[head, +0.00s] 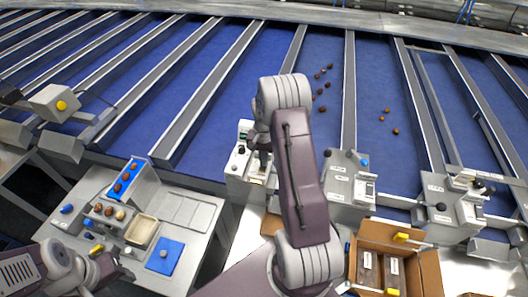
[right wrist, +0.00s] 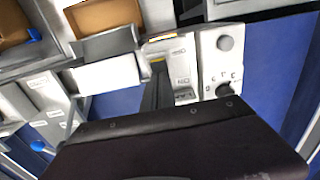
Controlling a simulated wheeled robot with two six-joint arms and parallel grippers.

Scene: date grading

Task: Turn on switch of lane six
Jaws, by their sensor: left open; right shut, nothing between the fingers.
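A grey control box (head: 238,166) stands at the lane end left of centre in the head view. In the right wrist view its panel (right wrist: 207,70) carries a round grey knob (right wrist: 225,43), a dark knob (right wrist: 224,90) and a labelled white switch plate (right wrist: 182,70). My right gripper (head: 262,160) is shut and empty in front of this box. Its dark fingers (right wrist: 160,85) lie just beside the switch plate; I cannot tell whether they touch. The lane number and switch position are not readable. My left gripper (head: 104,262) is open at the lower left.
Similar control boxes stand to the right, one in the middle (head: 345,186) and one further right (head: 452,208). A cardboard box (head: 428,262) sits below them. A grading table (head: 190,212) with a blue date tray (head: 145,172) is at left. Blue belts with scattered dates run behind.

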